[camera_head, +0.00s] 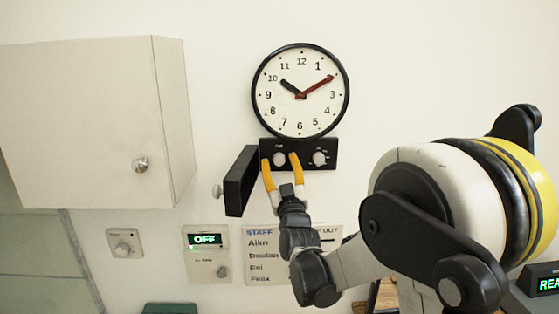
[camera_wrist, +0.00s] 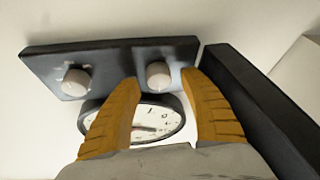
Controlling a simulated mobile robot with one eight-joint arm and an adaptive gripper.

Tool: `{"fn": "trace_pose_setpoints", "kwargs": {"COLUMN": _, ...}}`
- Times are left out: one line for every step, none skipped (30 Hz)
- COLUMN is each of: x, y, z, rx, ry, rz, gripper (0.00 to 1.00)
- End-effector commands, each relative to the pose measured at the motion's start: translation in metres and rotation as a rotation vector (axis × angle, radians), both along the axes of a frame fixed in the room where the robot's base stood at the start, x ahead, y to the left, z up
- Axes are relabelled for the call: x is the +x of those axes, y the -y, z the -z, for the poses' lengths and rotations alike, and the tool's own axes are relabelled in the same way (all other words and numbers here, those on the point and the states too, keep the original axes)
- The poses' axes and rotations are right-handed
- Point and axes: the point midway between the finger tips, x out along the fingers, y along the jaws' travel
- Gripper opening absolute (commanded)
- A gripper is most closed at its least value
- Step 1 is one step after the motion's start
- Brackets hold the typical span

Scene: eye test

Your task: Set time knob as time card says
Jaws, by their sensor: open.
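A white round wall clock (camera_head: 290,115) has a black rim, a short dark hand near 10 and a long red hand near 2. Below it a black panel (camera_head: 300,142) carries two pale knobs. The left knob (camera_head: 279,158) has a small label above it that seems to read TIME; the other knob (camera_head: 319,158) is to its right. My gripper (camera_head: 281,165) has yellow fingers, open, one on each side of the left knob. In the wrist view, turned over, this knob (camera_wrist: 159,75) shows between the fingertips (camera_wrist: 161,79), apparently untouched. I make out no time card.
A black flap (camera_head: 240,182) stands out left of the panel, close to my fingers. A white cabinet (camera_head: 90,120) juts out further left. A dial plate (camera_head: 124,243), an OFF display unit (camera_head: 207,250) and a staff board (camera_head: 265,255), partly behind my arm, are below.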

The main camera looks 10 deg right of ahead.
Motion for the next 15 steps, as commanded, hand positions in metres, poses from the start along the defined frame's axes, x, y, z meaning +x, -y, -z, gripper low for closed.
{"fn": "trace_pose_setpoints", "kwargs": {"x": 0.0021, "y": 0.0003, "z": -0.0011, "rx": 0.000, "ry": 0.000, "rz": 0.000, "gripper": 0.52}}
{"fn": "trace_pose_setpoints", "kwargs": {"x": 0.0029, "y": 0.0003, "z": -0.0013, "rx": 0.000, "ry": 0.000, "rz": 0.000, "gripper": 0.52}}
{"fn": "trace_pose_setpoints", "kwargs": {"x": 0.0034, "y": 0.0003, "z": -0.0014, "rx": 0.000, "ry": 0.000, "rz": 0.000, "gripper": 0.52}}
{"fn": "trace_pose_setpoints", "kwargs": {"x": 0.0035, "y": 0.0003, "z": -0.0014, "rx": 0.000, "ry": 0.000, "rz": 0.000, "gripper": 0.52}}
{"fn": "trace_pose_setpoints", "kwargs": {"x": 0.0036, "y": 0.0002, "z": -0.0013, "rx": 0.000, "ry": 0.000, "rz": 0.000, "gripper": 0.52}}
{"fn": "trace_pose_setpoints", "kwargs": {"x": 0.0035, "y": 0.0003, "z": -0.0012, "rx": 0.000, "ry": 0.000, "rz": 0.000, "gripper": 0.52}}
{"fn": "trace_pose_setpoints", "kwargs": {"x": 0.0034, "y": 0.0003, "z": -0.0012, "rx": 0.000, "ry": 0.000, "rz": 0.000, "gripper": 0.52}}
{"fn": "trace_pose_setpoints", "kwargs": {"x": 0.0033, "y": 0.0002, "z": -0.0011, "rx": 0.000, "ry": 0.000, "rz": 0.000, "gripper": 0.52}}
{"fn": "trace_pose_setpoints", "kwargs": {"x": 0.0033, "y": 0.0002, "z": -0.0011, "rx": 0.000, "ry": 0.000, "rz": 0.000, "gripper": 0.52}}
{"fn": "trace_pose_setpoints", "kwargs": {"x": 0.0032, "y": 0.0002, "z": -0.0011, "rx": 0.000, "ry": 0.000, "rz": 0.000, "gripper": 0.44}}
{"fn": "trace_pose_setpoints", "kwargs": {"x": 0.0032, "y": 0.0001, "z": -0.0011, "rx": 0.000, "ry": 0.000, "rz": 0.000, "gripper": 0.35}}
{"fn": "trace_pose_setpoints", "kwargs": {"x": 0.0032, "y": 0.0002, "z": -0.0011, "rx": 0.000, "ry": 0.000, "rz": 0.000, "gripper": 0.23}}
{"fn": "trace_pose_setpoints", "kwargs": {"x": 0.0032, "y": 0.0001, "z": -0.0012, "rx": 0.000, "ry": 0.000, "rz": 0.000, "gripper": 0.13}}
{"fn": "trace_pose_setpoints", "kwargs": {"x": 0.0032, "y": 0.0001, "z": -0.0012, "rx": 0.000, "ry": 0.000, "rz": 0.000, "gripper": 0.04}}
{"fn": "trace_pose_setpoints", "kwargs": {"x": 0.0031, "y": 0.0001, "z": -0.0011, "rx": 0.000, "ry": 0.000, "rz": 0.000, "gripper": 0.00}}
